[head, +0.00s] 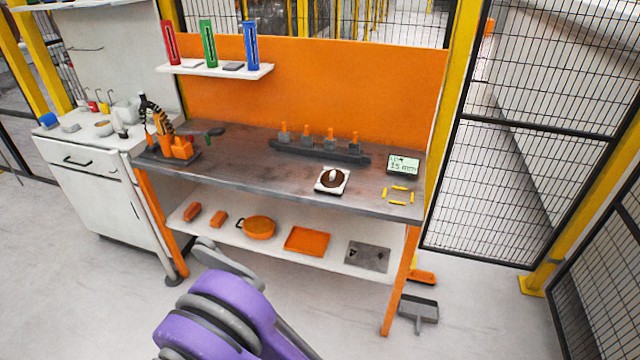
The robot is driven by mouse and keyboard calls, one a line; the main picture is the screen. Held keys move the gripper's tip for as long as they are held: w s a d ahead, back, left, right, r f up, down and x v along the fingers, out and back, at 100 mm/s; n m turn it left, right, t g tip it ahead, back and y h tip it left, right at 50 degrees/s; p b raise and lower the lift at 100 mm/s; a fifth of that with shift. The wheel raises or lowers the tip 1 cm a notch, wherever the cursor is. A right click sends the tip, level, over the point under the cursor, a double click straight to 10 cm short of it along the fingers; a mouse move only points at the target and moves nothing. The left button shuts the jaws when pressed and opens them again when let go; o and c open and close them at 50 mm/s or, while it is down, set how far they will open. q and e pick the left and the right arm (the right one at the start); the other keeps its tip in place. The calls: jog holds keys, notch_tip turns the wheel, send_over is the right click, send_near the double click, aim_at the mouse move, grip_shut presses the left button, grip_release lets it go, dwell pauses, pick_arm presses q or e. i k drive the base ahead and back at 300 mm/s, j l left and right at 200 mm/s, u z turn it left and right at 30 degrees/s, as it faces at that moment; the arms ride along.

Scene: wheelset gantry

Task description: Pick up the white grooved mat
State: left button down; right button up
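A small white square piece (319,187) lies flat on the grey workbench top, right of the middle. A round brown disc (325,176) with a small white knob-like part sits on it and hides most of its surface. It is the only white mat-like thing on the bench, but it is too small to tell whether it has grooves. A purple and grey part of my own arm rises from the bottom edge, in front of the bench and well short of the white piece.
The workbench (240,168) also holds a dark rack (318,152) with orange-topped pieces, a display (403,164), yellow corner marks (399,195) and an orange tool stand (172,148). A lower shelf (282,237) holds orange items and a grey plate (368,256). Floor right of the bench is mostly clear.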

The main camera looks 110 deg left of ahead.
aim_at(332, 181)
jog(key=u, duration=3.7)
jog(key=i, duration=0.85)
jog(key=i+l+u, duration=0.1)
jog(key=i, duration=0.75)
